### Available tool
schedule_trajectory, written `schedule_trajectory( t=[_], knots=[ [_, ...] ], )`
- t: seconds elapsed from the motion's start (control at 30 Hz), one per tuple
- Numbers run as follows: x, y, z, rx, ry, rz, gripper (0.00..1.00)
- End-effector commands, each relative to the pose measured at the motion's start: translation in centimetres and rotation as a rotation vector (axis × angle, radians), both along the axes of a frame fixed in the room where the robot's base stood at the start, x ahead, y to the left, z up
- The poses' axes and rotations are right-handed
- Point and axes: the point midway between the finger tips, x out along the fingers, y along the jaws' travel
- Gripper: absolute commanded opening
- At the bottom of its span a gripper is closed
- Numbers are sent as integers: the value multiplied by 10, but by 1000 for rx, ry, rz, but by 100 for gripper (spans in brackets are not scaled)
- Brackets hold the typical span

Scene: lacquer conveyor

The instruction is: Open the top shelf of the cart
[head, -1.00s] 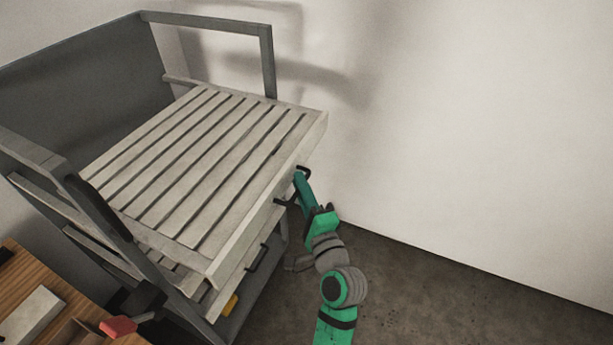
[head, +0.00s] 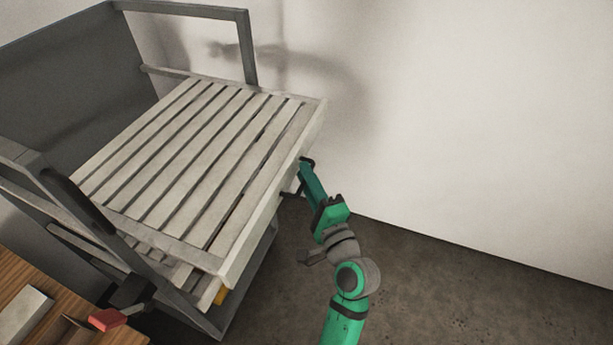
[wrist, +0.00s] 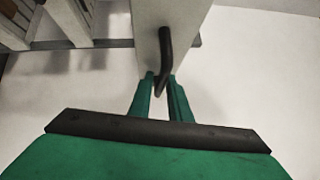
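The cart (head: 62,85) is grey and stands at the left in the head view. Its top shelf (head: 262,215) is pale and slatted, and juts out past the frame toward the lower right. A black bar handle (wrist: 166,45) is on the shelf's front face. My gripper (head: 303,175) is at this handle in the head view. In the wrist view, the green fingers of my gripper (wrist: 160,84) are close together on both sides of the handle's near end. The exact contact is partly hidden.
A lower slatted shelf (head: 208,293) sits under the top one, with a bit of something yellow (head: 221,296) beside it. A wooden table (head: 22,262) at the lower left holds a red and black object (head: 106,319). The floor (head: 450,275) at the right is clear, up to a white wall.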

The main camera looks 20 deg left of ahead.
Motion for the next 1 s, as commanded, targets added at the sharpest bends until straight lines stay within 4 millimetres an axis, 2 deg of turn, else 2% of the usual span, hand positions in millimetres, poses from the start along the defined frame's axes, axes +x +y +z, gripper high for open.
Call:
schedule_trajectory(
  t=[0.23, 0.37, 0.7, 1.0],
  knots=[
    [-1, -1, 0, 0, 0, 1, 17],
    [-7, -9, -2, -1, 1, -1, 17],
    [-48, -54, -10, 1, 3, -4, 17],
    [-70, -77, -14, -1, 1, -1, 17]
  ],
)
